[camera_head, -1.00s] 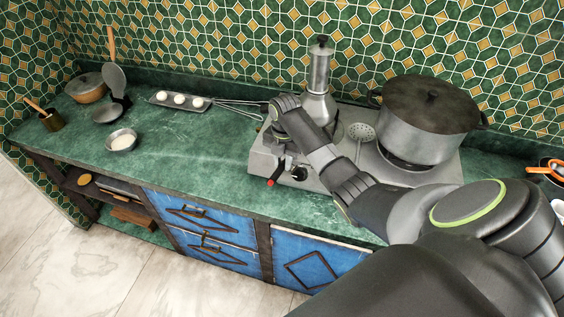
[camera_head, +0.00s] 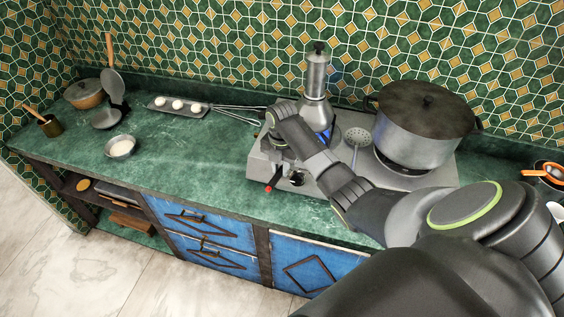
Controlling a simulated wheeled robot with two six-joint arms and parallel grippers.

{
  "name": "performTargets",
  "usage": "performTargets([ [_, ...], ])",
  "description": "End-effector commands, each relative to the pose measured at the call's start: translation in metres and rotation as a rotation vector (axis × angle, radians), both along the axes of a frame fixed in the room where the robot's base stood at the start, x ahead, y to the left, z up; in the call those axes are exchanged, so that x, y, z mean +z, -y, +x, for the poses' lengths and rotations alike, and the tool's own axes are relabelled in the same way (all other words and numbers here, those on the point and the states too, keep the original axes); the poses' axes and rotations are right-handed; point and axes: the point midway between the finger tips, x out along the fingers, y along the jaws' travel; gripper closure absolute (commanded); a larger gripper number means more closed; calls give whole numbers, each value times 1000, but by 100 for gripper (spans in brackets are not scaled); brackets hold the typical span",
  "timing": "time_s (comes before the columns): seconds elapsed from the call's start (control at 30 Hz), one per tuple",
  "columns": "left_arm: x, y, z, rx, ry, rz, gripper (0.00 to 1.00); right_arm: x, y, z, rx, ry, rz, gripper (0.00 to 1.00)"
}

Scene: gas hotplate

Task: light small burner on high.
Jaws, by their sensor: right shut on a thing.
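The grey gas hotplate (camera_head: 258,160) stands on the green counter. A moka pot (camera_head: 316,78) stands over its small burner at the back left, and a blue flame (camera_head: 326,136) shows at the pot's base. My right gripper (camera_head: 273,168) points down at the hotplate's front left, shut on the left knob, which it mostly hides. A small red tip (camera_head: 268,188) shows just below the fingers. The other black knob (camera_head: 296,178) is uncovered, just to the right. My left gripper is out of view.
A large lidded pot (camera_head: 425,125) stands on the right burner. A slotted skimmer (camera_head: 357,137) lies between it and my arm. A tray with eggs (camera_head: 178,105), a small bowl (camera_head: 121,146) and a whisk (camera_head: 235,112) lie left. The counter's middle is clear.

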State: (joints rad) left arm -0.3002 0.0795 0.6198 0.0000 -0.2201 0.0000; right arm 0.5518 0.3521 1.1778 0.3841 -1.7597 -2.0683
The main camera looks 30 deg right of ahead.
Motion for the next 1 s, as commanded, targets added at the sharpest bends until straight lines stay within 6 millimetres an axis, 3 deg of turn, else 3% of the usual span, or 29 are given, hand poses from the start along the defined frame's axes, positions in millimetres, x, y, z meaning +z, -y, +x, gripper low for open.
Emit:
performTargets([
  [0.33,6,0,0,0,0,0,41,2,-9,-4,2,0,1,100],
  [0.47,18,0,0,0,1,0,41,6,-30,-16,3,2,3,100],
  [1.0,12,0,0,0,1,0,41,10,-115,-63,2,0,4,100],
])
